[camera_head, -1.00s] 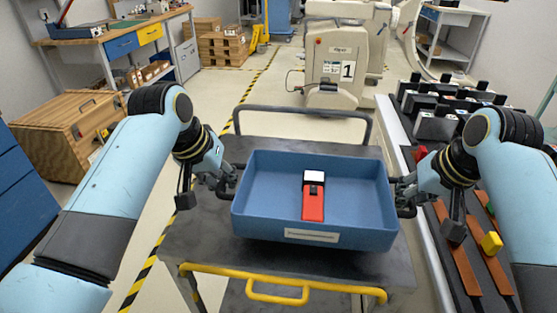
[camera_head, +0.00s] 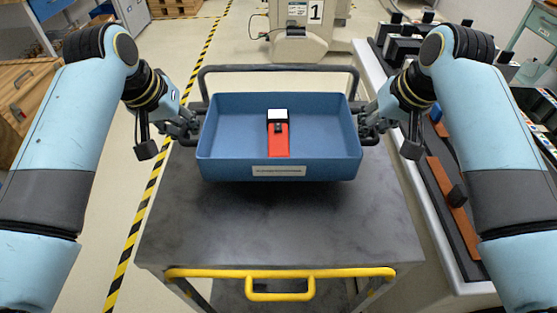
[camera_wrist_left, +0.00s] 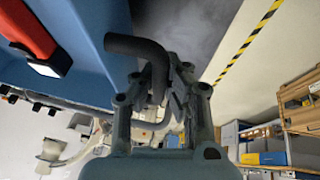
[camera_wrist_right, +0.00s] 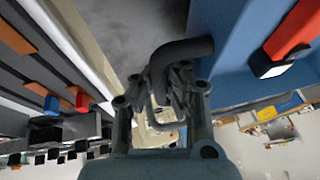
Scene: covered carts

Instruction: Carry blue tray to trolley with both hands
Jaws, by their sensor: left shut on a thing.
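The blue tray (camera_head: 225,172) is over the far part of the dark trolley top (camera_head: 270,225), near the trolley's back rail. I cannot tell whether it touches the top. A red and white device (camera_head: 278,140) lies inside it. My left gripper (camera_head: 192,128) is shut on the tray's left handle, a dark bent bar (camera_wrist_left: 150,55) in the left wrist view. My right gripper (camera_head: 366,128) is at the tray's right handle, a similar bar (camera_wrist_right: 170,60) in the right wrist view, with its fingers closed around it.
The trolley has a yellow front handle (camera_head: 280,272) and a dark back rail (camera_head: 280,69). A bench (camera_head: 440,240) with dark blocks and brown strips stands close on the right. A beige machine (camera_head: 300,40) is behind. Open floor with striped tape (camera_head: 160,185) lies to the left.

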